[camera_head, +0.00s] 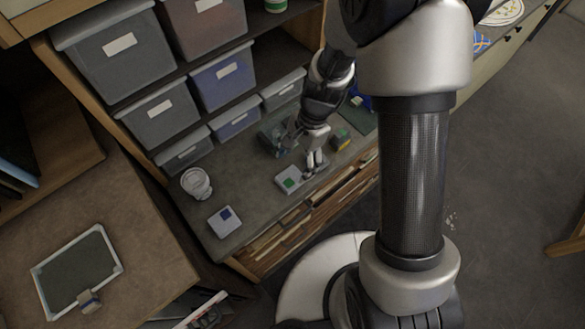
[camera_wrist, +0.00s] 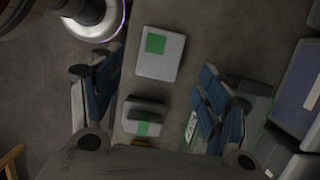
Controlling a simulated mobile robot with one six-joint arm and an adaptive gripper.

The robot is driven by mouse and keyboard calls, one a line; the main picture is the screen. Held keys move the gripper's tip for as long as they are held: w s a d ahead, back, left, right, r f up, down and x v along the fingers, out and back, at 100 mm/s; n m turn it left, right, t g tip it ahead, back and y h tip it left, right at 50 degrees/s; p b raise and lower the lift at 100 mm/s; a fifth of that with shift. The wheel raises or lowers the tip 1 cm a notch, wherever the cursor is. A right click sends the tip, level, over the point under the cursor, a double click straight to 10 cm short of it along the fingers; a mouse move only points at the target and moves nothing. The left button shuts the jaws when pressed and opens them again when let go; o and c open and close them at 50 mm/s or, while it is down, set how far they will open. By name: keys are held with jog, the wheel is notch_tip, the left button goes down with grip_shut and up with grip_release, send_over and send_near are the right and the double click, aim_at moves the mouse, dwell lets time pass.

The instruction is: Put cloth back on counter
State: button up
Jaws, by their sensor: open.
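A flat pale grey pad with a green square (camera_head: 289,180) lies on the counter (camera_head: 255,185); it may be the folded cloth, but I cannot tell. In the wrist view the pad (camera_wrist: 160,66) lies ahead, between the lines of my two fingers. My gripper (camera_head: 315,163) is open and low over the counter, just right of the green-marked pad. In the wrist view its fingers are wide apart with nothing held, and a dark block with a green band (camera_wrist: 144,117) shows between them.
A white jar (camera_head: 196,183) stands on the counter's left part. A yellow and green block (camera_head: 341,139) is right of my gripper. A framed dark board (camera_head: 78,268) lies on the brown table at left.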

jog(key=s+d+r+n+t+h, duration=0.1)
jog(key=s+d+r+n+t, duration=0.15)
jog(key=r, duration=0.85)
jog(key=s+d+r+n+t, duration=0.1)
jog(key=s+d+r+n, duration=0.15)
jog(key=r, duration=0.75)
jog(key=s+d+r+n+t+h, duration=0.1)
jog(key=s+d+r+n+t, duration=0.2)
jog(key=s+r+n, duration=0.3)
jog(key=s+d+r, duration=0.1)
jog(key=s, duration=0.2)
jog(key=shift+s+h+p, duration=0.3)
jog(key=shift+s, duration=0.05)
notch_tip(320, 180, down, 15)
jog(key=b, duration=1.4)
jog(key=shift+r+b, duration=0.15)
jog(key=shift+b, duration=0.25)
